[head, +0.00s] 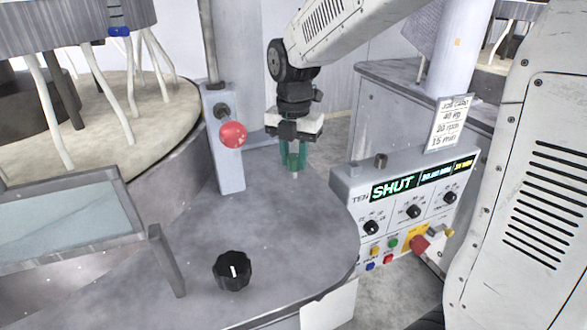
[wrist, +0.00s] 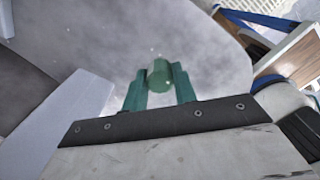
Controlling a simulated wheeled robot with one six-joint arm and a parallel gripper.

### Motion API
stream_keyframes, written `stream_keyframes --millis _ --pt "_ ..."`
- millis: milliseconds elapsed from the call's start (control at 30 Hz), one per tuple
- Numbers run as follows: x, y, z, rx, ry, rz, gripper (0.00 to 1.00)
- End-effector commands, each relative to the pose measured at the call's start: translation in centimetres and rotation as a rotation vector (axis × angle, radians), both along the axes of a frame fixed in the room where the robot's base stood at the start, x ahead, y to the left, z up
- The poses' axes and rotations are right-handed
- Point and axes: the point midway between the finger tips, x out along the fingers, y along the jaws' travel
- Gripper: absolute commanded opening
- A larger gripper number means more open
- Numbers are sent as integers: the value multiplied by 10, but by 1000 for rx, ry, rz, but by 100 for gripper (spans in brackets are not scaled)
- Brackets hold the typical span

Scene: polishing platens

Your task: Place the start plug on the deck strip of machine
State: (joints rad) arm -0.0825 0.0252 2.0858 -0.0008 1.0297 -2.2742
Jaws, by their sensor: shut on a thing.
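My gripper (head: 293,160) points down over the grey deck strip of the machine (head: 285,235), near its back edge. Its teal fingers are shut on the start plug (head: 294,170), a small green cylinder. In the wrist view the plug (wrist: 160,76) sits between the two fingertips, its round end facing the camera. The mottled grey deck (wrist: 140,35) shows beyond it. The plug's lower end looks close to the deck, but I cannot tell whether it touches.
A post with a red ball knob (head: 233,134) stands left of my gripper. The control panel (head: 405,205), its display reading SHUT, stands right. A black knob (head: 232,270) sits on the front deck. A framed tray (head: 75,225) lies left. The middle deck is clear.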

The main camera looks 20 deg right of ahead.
Motion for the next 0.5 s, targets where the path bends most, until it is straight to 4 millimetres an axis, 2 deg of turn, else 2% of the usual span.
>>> stream_keyframes --millis 300,500 --pt "1 0 -34 -1 4 0 5" --pt "1 0 -35 0 0 0 5"
